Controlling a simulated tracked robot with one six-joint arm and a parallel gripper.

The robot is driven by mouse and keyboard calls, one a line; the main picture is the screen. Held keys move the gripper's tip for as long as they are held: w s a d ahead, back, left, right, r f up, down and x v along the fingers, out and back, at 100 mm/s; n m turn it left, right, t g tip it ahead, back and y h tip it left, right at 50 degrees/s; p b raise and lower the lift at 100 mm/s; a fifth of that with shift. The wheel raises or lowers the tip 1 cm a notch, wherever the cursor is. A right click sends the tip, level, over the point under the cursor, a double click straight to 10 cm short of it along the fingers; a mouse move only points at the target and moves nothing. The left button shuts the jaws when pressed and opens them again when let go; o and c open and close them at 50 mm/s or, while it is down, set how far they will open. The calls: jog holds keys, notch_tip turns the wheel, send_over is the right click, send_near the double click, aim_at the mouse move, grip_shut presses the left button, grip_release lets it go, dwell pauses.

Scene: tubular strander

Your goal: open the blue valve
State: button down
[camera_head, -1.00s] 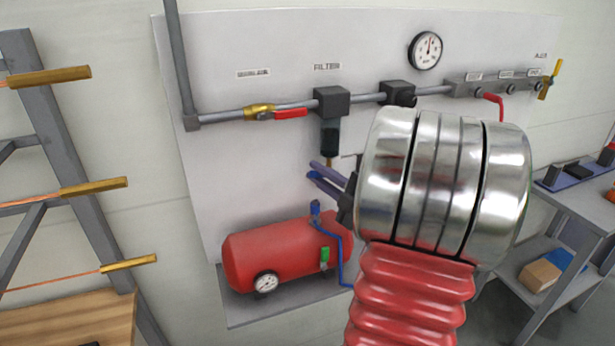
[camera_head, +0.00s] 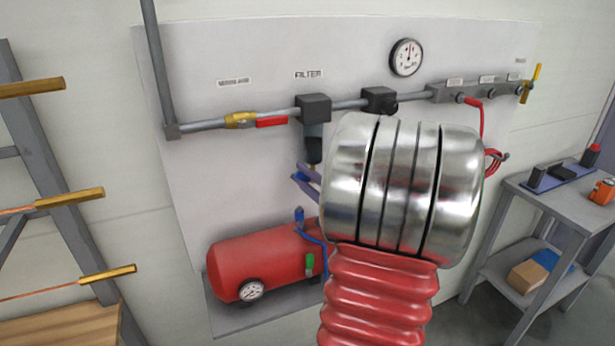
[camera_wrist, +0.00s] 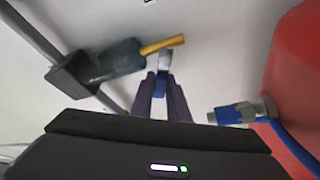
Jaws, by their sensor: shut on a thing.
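My gripper (camera_head: 303,178) reaches left from behind my arm's wrist, just below the filter (camera_head: 314,108). In the wrist view, my gripper's purple fingers (camera_wrist: 162,86) are shut on a small blue piece (camera_wrist: 160,82) with a grey metal end above it. This piece may be the blue valve, but the fingers hide much of it. A blue fitting (camera_head: 299,216) with a blue hose stands on the red tank (camera_head: 258,266), apart from my fingers. It also shows in the wrist view (camera_wrist: 232,114).
The filter's bowl (camera_wrist: 120,60) and yellow tip (camera_wrist: 162,44) are close to my fingers. A pipe with a red-handled brass valve (camera_head: 242,120) runs across the panel. A grey shelf table (camera_head: 560,215) stands at right, and brass rods on a frame at left.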

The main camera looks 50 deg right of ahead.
jog(key=shift+a+f, duration=0.1)
jog(key=shift+f, duration=0.1)
jog(key=c, duration=1.7)
grip_release()
jog(key=shift+r, duration=0.15)
jog(key=shift+s, duration=0.1)
